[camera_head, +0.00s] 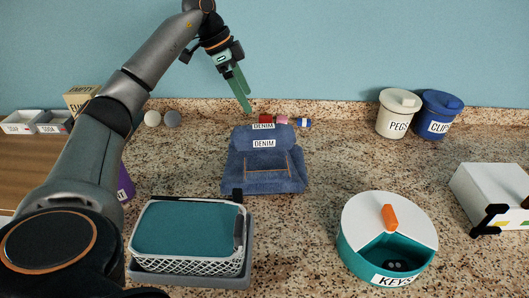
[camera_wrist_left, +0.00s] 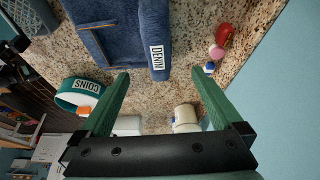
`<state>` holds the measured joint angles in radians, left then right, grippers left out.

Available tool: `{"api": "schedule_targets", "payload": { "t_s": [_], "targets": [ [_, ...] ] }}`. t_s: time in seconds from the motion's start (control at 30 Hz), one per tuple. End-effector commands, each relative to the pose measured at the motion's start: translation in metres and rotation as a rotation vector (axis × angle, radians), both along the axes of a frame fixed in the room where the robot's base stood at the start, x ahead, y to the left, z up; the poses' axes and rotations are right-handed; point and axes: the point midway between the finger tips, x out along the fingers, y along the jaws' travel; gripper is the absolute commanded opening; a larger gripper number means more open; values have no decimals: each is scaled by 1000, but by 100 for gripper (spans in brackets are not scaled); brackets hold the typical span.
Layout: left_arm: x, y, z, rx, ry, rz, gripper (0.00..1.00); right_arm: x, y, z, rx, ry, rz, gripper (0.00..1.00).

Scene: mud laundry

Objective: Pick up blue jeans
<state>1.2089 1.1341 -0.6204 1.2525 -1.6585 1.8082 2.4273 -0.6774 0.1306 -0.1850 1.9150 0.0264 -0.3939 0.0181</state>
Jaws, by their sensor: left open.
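The blue jeans (camera_head: 263,182) lie as a folded denim bundle on the speckled counter, near its back edge. Two white DENIM labels show on the upper part. In the left wrist view the jeans (camera_wrist_left: 112,42) fill the upper middle, with one DENIM label facing the camera. My left gripper (camera_head: 246,108) hangs above and behind the jeans, its green fingers pointing down. In the left wrist view the fingers (camera_wrist_left: 160,75) are spread apart with nothing between them. The jeans are clear of the fingers. My right gripper is not in view.
A wire basket with a teal top (camera_head: 190,232) stands front left of the jeans. A round teal-and-white KEYS container (camera_head: 388,240) stands front right. PEGS (camera_head: 396,115) and CLIPS (camera_head: 438,115) pots stand back right. Small red, pink and blue items lie behind the jeans.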

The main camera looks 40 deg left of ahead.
Motion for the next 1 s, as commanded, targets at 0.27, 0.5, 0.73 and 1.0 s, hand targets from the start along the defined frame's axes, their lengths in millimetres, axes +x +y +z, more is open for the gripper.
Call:
{"api": "schedule_targets", "payload": {
  "t_s": [0.27,0.5,0.73,1.0],
  "targets": [
    [13,-14,-47,-1,3,-3,100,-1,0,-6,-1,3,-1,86],
    [19,-20,-65,0,2,-2,100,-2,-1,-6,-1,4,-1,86],
    [27,-31,-96,-2,4,-3,100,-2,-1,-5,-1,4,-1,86],
    [32,-35,-111,0,0,-1,100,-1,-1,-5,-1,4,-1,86]
  ]
}}
